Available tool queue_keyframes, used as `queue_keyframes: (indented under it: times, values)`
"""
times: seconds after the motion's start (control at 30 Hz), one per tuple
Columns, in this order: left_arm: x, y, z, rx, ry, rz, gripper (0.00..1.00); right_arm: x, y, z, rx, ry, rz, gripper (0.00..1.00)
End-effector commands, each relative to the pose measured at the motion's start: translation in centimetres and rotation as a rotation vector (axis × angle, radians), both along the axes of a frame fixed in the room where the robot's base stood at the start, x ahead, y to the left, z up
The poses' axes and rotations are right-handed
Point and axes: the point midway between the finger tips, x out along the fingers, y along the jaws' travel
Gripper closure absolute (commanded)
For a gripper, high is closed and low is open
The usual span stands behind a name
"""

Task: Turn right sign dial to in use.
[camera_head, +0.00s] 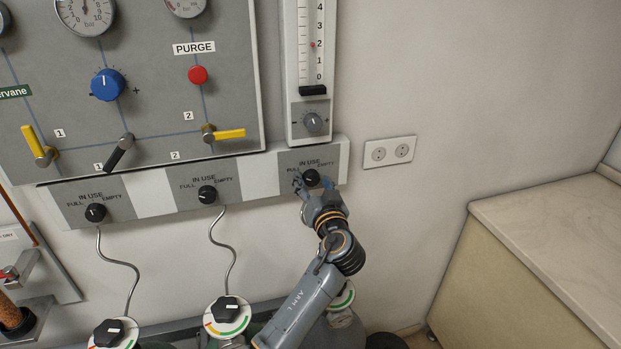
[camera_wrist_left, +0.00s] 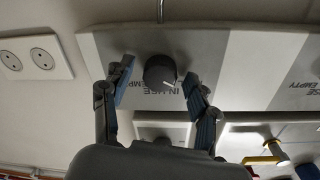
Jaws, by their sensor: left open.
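The right sign dial (camera_head: 311,177) is a black knob on the right sign plate (camera_head: 334,162), below its IN USE label, with FULL to the left and EMPTY to the right, partly hidden. My left gripper (camera_head: 304,187) is at this dial. In the left wrist view the dial (camera_wrist_left: 160,72) sits between the two open, blue-padded fingers of the gripper (camera_wrist_left: 161,84). A gap shows on each side, so neither finger seems to touch it. A white mark on the dial points down and right in that upside-down view. My right gripper is not in view.
The middle dial (camera_head: 207,194) and left dial (camera_head: 96,212) are on the same strip. A flow meter (camera_head: 311,70) with its small knob is just above. A wall socket (camera_head: 389,152) is to the right. Gas cylinder valves (camera_head: 227,316) stand below. A counter (camera_head: 560,225) is at right.

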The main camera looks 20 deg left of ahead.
Motion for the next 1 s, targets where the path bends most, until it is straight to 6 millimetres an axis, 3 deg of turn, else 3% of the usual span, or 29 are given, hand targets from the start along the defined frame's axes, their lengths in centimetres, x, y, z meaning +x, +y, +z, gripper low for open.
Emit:
queue_keyframes:
  times: [0.17,0.43,0.77,1.0]
  values:
    - [0.00,0.00,-0.02,0.000,0.000,0.000,0.43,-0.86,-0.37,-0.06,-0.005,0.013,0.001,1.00]
    - [0.02,0.01,-0.01,0.000,0.000,0.000,0.95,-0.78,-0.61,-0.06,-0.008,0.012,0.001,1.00]
    - [0.03,0.04,0.02,0.032,0.021,0.001,0.96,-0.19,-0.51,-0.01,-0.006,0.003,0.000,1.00]
    - [0.05,0.08,0.09,0.144,0.097,0.002,0.96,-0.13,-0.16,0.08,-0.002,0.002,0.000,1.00]
